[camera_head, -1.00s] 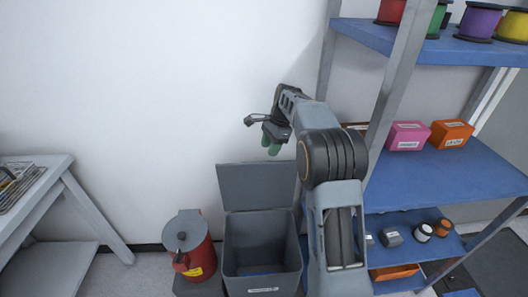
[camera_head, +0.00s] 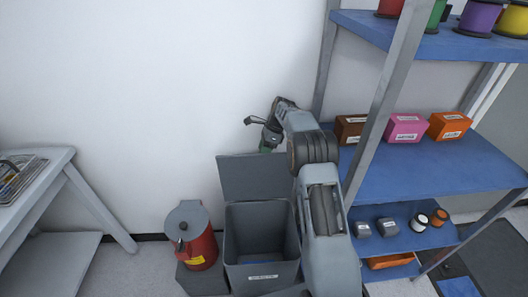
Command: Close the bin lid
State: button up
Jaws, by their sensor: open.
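The grey bin (camera_head: 262,278) stands on the floor against the wall, with a white label on its front. Its lid (camera_head: 252,177) is open and stands upright at the back, leaning toward the wall. The inside of the bin is partly visible. My arm passes in front of the bin's right side.
A red can with a grey lid (camera_head: 198,252) stands just left of the bin. A blue-shelved rack (camera_head: 430,170) with spools, boxes and small containers stands close on the right. A grey table (camera_head: 45,190) with a tray is at the far left.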

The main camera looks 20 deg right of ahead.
jog(key=shift+a+f, duration=0.15)
jog(key=shift+f, duration=0.1)
grip_shut()
dwell(0.3)
